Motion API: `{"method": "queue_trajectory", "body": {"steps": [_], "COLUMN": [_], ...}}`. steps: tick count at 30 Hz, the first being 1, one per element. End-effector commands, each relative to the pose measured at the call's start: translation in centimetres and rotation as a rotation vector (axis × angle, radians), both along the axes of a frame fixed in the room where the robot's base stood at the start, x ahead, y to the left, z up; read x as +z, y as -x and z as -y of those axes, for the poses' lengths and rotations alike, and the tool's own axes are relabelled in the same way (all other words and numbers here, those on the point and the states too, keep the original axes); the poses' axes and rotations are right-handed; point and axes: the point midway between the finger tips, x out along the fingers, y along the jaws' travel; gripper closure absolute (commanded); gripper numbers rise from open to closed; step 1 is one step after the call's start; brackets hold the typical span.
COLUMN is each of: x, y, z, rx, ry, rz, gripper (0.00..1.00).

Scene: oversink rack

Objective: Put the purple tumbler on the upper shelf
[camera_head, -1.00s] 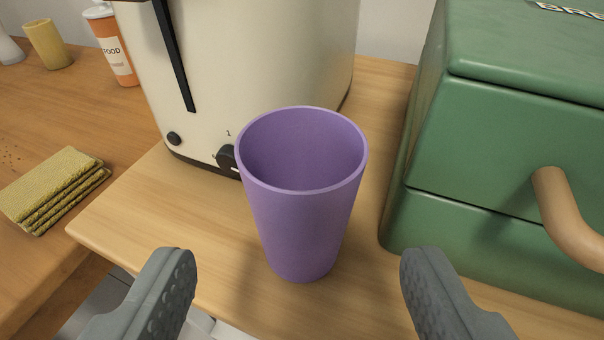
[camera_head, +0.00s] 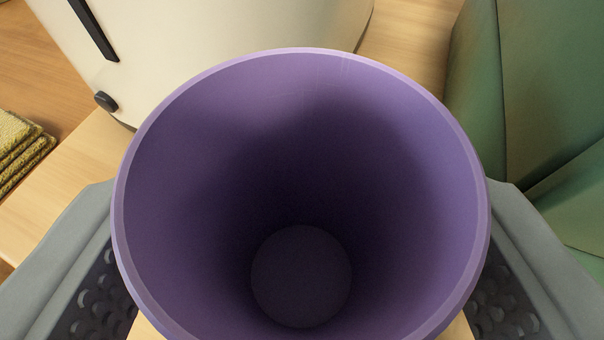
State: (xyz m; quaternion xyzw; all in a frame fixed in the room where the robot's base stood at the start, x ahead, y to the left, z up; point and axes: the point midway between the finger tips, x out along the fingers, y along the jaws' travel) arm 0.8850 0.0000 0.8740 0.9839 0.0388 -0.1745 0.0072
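The purple tumbler (camera_head: 300,150) stands upright on the light wooden surface and fills the middle of the camera view. I look down into its empty inside and see its dark round base. My gripper (camera_head: 302,215) is open, with one grey finger at the left and one at the right of the tumbler. The dimpled finger pads face the tumbler's sides below its rim. The wide rim hides the inner parts of the fingers, so any contact is hidden. The upper shelf is not in view.
A cream toaster (camera_head: 230,30) stands close behind the tumbler. A green box (camera_head: 540,90) stands at the right, near the right finger. Folded yellow-green cloths (camera_head: 22,150) lie at the left edge. A strip of bare wood shows between toaster and box.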

Motion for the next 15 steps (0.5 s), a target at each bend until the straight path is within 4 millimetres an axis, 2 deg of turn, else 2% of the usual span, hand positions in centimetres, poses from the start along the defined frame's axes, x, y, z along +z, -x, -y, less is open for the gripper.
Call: {"method": "queue_trajectory", "body": {"steps": [5, 11, 12, 15], "x": [-0.01, -0.01, 0.01, 0.0], "y": [-0.03, -0.01, -0.01, 0.0], "z": [0.0, 0.01, 0.01, 0.01], "rx": [0.0, 0.0, 0.0, 0.0], "ry": [0.0, 0.0, 0.0, -0.001], "rz": [0.0, 0.0, 0.0, 0.0], "gripper": [0.36, 0.7, 0.74, 0.74]}}
